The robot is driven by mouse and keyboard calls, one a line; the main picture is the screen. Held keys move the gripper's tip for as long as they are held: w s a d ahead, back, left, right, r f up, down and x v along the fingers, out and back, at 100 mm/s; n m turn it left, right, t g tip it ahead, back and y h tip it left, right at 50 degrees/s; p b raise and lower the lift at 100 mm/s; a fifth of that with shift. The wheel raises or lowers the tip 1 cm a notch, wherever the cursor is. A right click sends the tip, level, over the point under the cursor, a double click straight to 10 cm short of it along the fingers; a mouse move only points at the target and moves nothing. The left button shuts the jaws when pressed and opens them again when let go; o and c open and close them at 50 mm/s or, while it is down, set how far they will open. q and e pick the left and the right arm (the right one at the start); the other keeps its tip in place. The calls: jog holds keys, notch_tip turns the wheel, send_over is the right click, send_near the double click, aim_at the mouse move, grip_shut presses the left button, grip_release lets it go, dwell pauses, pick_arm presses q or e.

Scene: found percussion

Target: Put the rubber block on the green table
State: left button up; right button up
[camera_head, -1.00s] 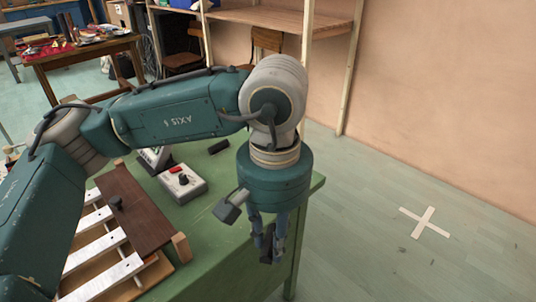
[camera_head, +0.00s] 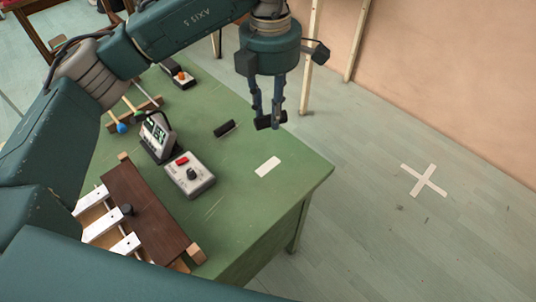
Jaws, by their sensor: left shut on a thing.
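My left gripper (camera_head: 268,113) is shut on a small dark block (camera_head: 270,121), which looks like the rubber block. The fingers point down, with the block held across their tips. It shows against the far right edge of the green table (camera_head: 225,165); its height above the tabletop is hard to tell. Another black block-shaped piece (camera_head: 224,128) lies on the table, to the left of the held block. A white rectangle (camera_head: 267,167) lies flat on the tabletop near the right corner. My right gripper is not in view.
A grey box with a red switch and black knob (camera_head: 189,175), a small device with a display (camera_head: 157,137) and a wooden xylophone (camera_head: 145,215) stand on the table's left part. The right corner around the white rectangle is clear. A white cross (camera_head: 424,180) marks the floor.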

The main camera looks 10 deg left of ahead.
aim_at(268, 164)
pick_arm(q)
jog(key=n, duration=0.1)
jog(key=w+n+p, duration=0.1)
jog(key=n, duration=0.1)
jog(key=a+r+n, duration=0.1)
jog(key=shift+w+r, duration=0.1)
jog(key=shift+w, duration=0.2)
jog(key=shift+c, duration=0.2)
jog(key=shift+a+f+n, duration=0.1)
jog(key=shift+f+n, duration=0.2)
jog(key=shift+o, duration=0.2)
notch_tip(268, 164, down, 19)
jog(key=p, duration=0.3)
jog(key=shift+f, duration=0.25)
jog(key=shift+c, duration=0.2)
jog(key=shift+f+b, duration=0.2)
jog(key=shift+b, duration=0.1)
jog(key=o, duration=1.1)
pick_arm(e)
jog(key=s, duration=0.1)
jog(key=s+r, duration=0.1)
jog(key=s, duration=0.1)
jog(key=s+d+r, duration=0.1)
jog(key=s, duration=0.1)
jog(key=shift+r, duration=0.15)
pick_arm(q)
jog(key=shift+r, duration=0.1)
